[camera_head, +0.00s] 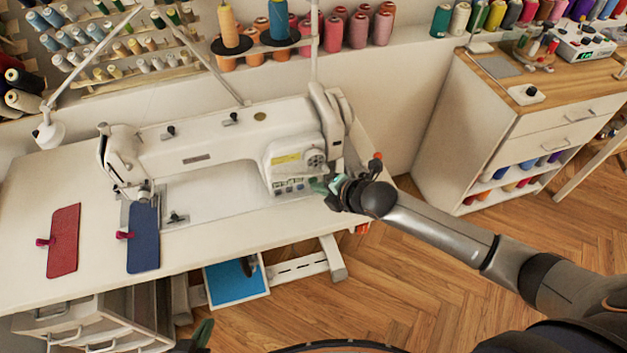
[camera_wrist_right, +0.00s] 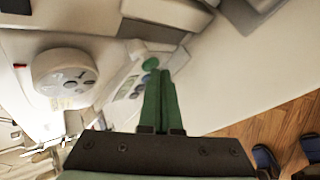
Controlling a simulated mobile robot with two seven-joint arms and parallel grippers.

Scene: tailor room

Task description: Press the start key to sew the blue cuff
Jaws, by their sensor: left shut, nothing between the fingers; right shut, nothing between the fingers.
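The blue cuff (camera_head: 143,252) lies flat on the table of the white sewing machine (camera_head: 215,150), its far end under the needle head. A magenta clip (camera_head: 124,235) sits at its left edge. The machine's key panel (camera_head: 290,185) has several small keys. In the right wrist view a round green key (camera_wrist_right: 151,63) shows just beyond the tips of my right gripper (camera_wrist_right: 162,76); I cannot tell whether they touch. My right gripper (camera_head: 322,187) is shut and empty at the panel's right end. My left gripper (camera_head: 203,334) is shut and empty, low in front of the table.
A red cuff (camera_head: 64,243) with a magenta clip lies left of the blue one. Thread spools line the back. A drawer cabinet (camera_head: 500,130) stands right, with open floor before it.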

